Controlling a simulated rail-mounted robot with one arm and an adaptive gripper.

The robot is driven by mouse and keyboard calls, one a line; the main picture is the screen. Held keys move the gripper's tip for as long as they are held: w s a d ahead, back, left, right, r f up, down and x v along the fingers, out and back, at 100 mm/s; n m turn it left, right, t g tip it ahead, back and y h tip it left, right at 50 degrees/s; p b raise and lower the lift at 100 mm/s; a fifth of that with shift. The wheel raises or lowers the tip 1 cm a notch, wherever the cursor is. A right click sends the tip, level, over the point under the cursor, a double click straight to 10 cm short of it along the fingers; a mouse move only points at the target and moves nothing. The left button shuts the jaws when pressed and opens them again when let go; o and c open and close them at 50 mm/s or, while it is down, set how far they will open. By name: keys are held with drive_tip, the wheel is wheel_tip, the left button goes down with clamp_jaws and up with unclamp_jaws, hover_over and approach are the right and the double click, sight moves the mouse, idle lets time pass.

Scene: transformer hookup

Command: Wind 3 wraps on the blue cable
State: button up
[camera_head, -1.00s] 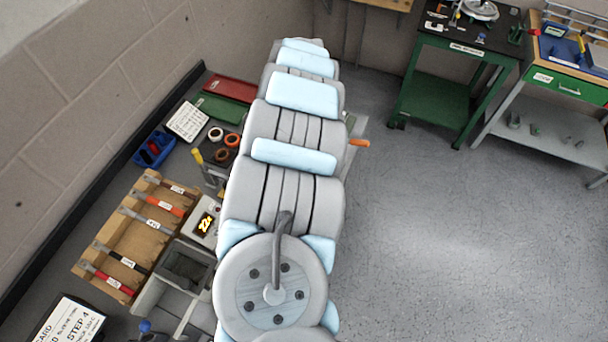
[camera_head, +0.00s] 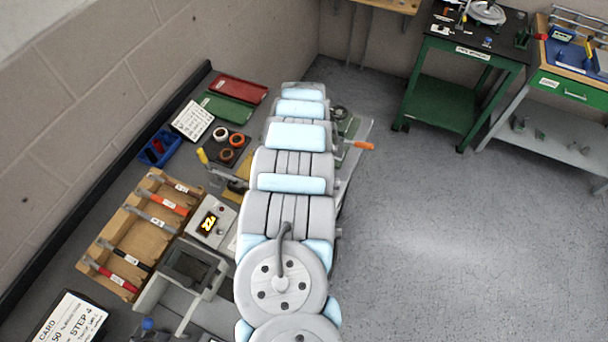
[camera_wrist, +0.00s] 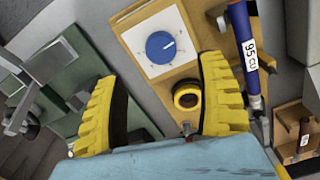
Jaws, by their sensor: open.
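A small yellow ring with a dark centre (camera_wrist: 187,96), possibly a tape roll, sits on a wooden base between the fingers, nearer the right one. The cable lies just outside the right finger; I cannot tell whether they touch. I see no wraps on the visible part of the cable. In the head view my arm hides the gripper and the cable.
A white panel with a blue knob (camera_wrist: 161,47) is on the wooden base ahead of the fingers. In the head view, a wooden rack (camera_head: 140,235) holds labelled cables. Tape rolls (camera_head: 237,140), a blue bin (camera_head: 158,148) and an orange-handled green device (camera_head: 362,145) are near my arm.

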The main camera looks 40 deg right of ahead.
drive_tip(key=shift+s+f, duration=0.1)
drive_tip(key=shift+f, duration=3.65)
drive_tip(key=c, duration=1.3)
